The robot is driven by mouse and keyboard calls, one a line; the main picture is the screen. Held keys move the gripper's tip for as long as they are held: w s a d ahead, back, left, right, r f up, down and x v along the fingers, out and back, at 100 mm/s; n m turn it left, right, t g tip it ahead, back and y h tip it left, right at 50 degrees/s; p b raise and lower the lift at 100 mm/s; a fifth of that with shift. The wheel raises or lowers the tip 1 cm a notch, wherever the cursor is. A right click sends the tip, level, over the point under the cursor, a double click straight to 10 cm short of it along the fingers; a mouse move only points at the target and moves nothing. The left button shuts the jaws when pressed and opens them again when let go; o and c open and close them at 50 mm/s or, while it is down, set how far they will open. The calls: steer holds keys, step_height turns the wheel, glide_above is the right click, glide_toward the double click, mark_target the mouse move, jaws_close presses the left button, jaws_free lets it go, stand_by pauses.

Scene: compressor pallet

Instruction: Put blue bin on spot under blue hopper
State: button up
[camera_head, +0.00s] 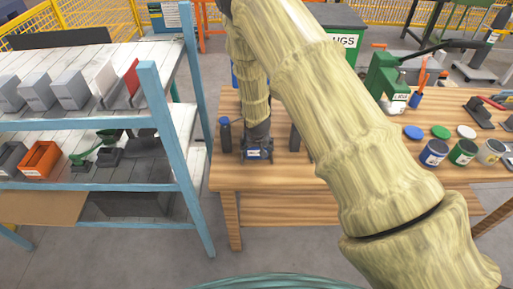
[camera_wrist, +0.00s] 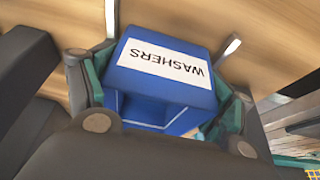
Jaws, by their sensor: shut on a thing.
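The blue bin (camera_wrist: 150,105) has a white WASHERS label, upside down in the wrist view. My gripper (camera_wrist: 162,100) is shut on it, with a finger at each side. In the head view my gripper (camera_head: 257,140) is at the left part of the wooden table, with the bin (camera_head: 253,156) low at its tip. I cannot tell whether the bin touches the tabletop. A bit of blue (camera_head: 235,76) shows behind my arm; it may be the blue hopper, mostly hidden. The spot under it is not visible.
Dark upright posts (camera_head: 225,134) stand on the wooden table (camera_head: 232,178) on both sides of my gripper. A blue-framed shelf (camera_head: 172,150) with grey bins and an orange bin (camera_head: 40,160) is at left. Paint cans (camera_head: 433,153) and a green press (camera_head: 385,75) are at right.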

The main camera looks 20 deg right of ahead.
steer(key=o, duration=1.2)
steer(key=shift+f, duration=0.1)
steer(key=shift+r, duration=0.2)
steer(key=shift+b+v, duration=2.1)
steer(key=shift+v, duration=3.9)
steer(key=shift+n+g+y, duration=0.3)
steer(key=shift+g, duration=0.1)
steer(key=s+f, duration=0.2)
steer(key=f, duration=0.1)
steer(key=s+f, duration=0.6)
steer(key=shift+f, duration=0.3)
steer(key=s+f+g, duration=0.1)
steer(key=s+f, duration=0.4)
steer(key=s, duration=0.7)
steer(key=s+f+n+g, duration=0.1)
steer(key=s+f, duration=0.5)
steer(key=s, duration=0.6)
steer(key=s+d+f+n+g, duration=0.1)
steer(key=s+f, duration=0.4)
steer(key=s, duration=0.7)
steer(key=shift+s+f+y, duration=0.1)
steer(key=shift+f+y, duration=0.15)
steer(key=shift+y, duration=0.05)
